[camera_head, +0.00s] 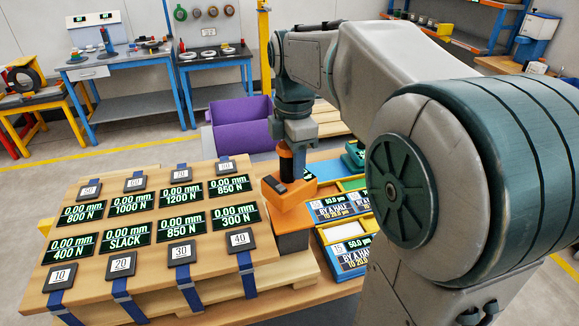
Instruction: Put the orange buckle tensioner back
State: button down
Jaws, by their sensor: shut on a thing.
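The orange buckle tensioner (287,208) has an orange body, a black and orange upright handle and a dark lower block. It is upright at the right edge of the wooden strapping board, beside the compartment tray (322,238). My gripper (298,146) comes down from above and is shut on the tensioner's upper part; its fingertips are mostly hidden. I cannot tell whether the tensioner's underside touches anything. The tray has yellow, green and blue rims and small display labels. One near compartment shows a pale, bare floor.
The wooden board (150,232) carries several numbered tags, black readouts and blue straps. A green tool (353,155) lies at the tray's far end. A purple bin (240,125) stands behind. My large arm link blocks the right side.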

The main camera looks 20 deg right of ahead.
jog(key=shift+f, duration=1.85)
jog(key=shift+f, duration=0.1)
jog(key=c, duration=0.9)
grip_release()
jog(key=shift+f, duration=0.1)
jog(key=shift+o, duration=0.2)
notch_tip(320, 180, up, 12)
jog(key=shift+r, duration=0.2)
